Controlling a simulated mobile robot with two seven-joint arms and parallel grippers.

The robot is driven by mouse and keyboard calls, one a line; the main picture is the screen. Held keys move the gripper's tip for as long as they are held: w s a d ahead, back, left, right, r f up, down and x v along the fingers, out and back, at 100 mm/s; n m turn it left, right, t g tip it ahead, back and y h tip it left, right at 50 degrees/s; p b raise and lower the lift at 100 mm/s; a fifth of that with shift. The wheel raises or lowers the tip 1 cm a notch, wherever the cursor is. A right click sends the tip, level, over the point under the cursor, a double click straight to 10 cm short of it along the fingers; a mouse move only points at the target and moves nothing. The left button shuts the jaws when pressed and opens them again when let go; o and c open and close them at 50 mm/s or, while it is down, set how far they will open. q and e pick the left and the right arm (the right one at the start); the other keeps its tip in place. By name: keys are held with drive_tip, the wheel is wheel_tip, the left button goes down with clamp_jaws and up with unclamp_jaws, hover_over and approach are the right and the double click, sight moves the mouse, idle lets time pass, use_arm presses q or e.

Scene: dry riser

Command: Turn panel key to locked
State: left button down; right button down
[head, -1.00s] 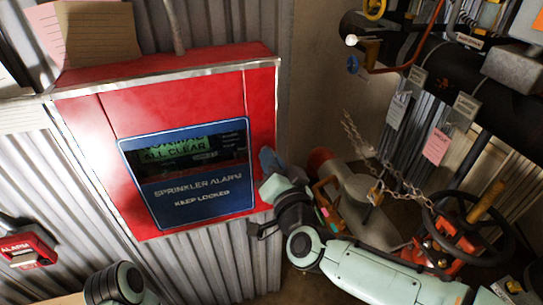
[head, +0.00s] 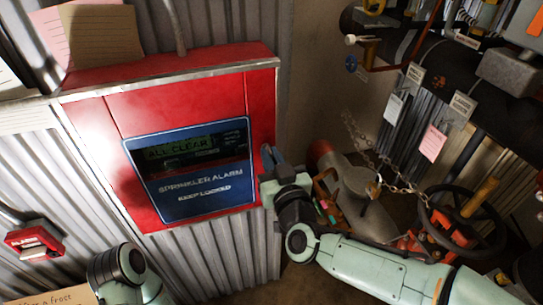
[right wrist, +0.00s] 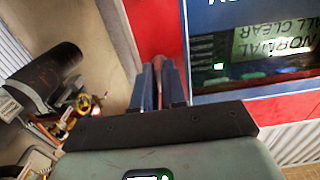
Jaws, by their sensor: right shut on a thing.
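The red alarm panel (head: 190,95) hangs on the corrugated wall. Its blue-framed window reads "SPRINKLER ALARM KEEP LOCKED" (head: 200,186), with a green "ALL CLEAR" display (head: 178,151). My right gripper (head: 268,158) is at the panel's right edge, its blue fingers pointing toward it. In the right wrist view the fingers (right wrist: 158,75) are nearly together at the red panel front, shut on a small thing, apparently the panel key. The fingers hide most of it, so its angle cannot be told. My left arm shows at the bottom left; its gripper is out of view.
A red alarm box (head: 35,242) is on the wall at left. Right of my right arm are a grey pipe (head: 365,205) with a chain (head: 385,170), a dark handwheel (head: 470,222) and hanging tags (head: 432,142). Paper notes (head: 100,35) are above the panel.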

idle(0.3)
drive_tip(key=c, duration=1.3)
unclamp_jaws()
